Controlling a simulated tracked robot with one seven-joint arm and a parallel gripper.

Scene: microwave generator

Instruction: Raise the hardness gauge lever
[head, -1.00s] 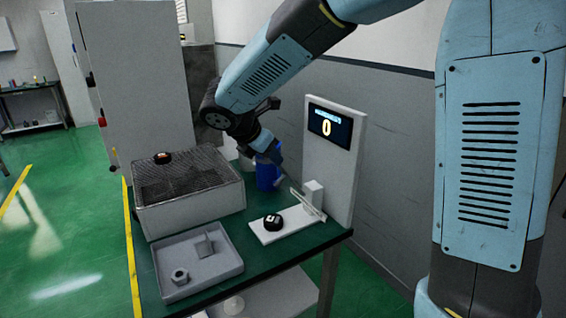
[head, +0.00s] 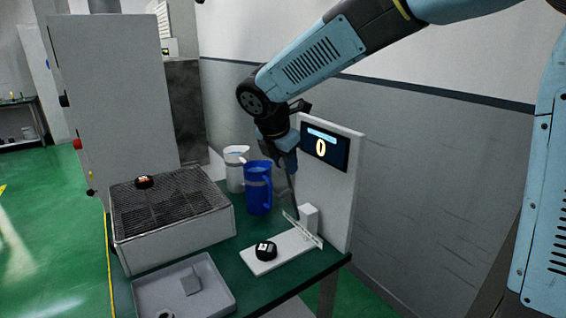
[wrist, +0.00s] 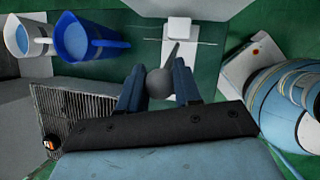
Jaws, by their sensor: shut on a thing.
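The hardness gauge has a white upright panel (head: 340,205) with a screen reading 0, and a white base plate (head: 276,252). A black puck with a white label (head: 265,251) sits on the plate. My gripper (head: 289,172) is beside the panel's left edge, above the plate's back end. A thin grey lever (head: 293,195) runs down from it, nearly upright, towards the white block (head: 309,218). In the wrist view, my gripper (wrist: 159,84) is shut on the lever's grey ball knob (wrist: 160,83); the rod points towards the gauge.
A blue jug (head: 258,190) and a white jug (head: 235,170) stand behind and left of the gauge. A mesh-topped box (head: 180,240) with a black puck (head: 144,182) and a grey tray (head: 215,290) take up the left of the green table.

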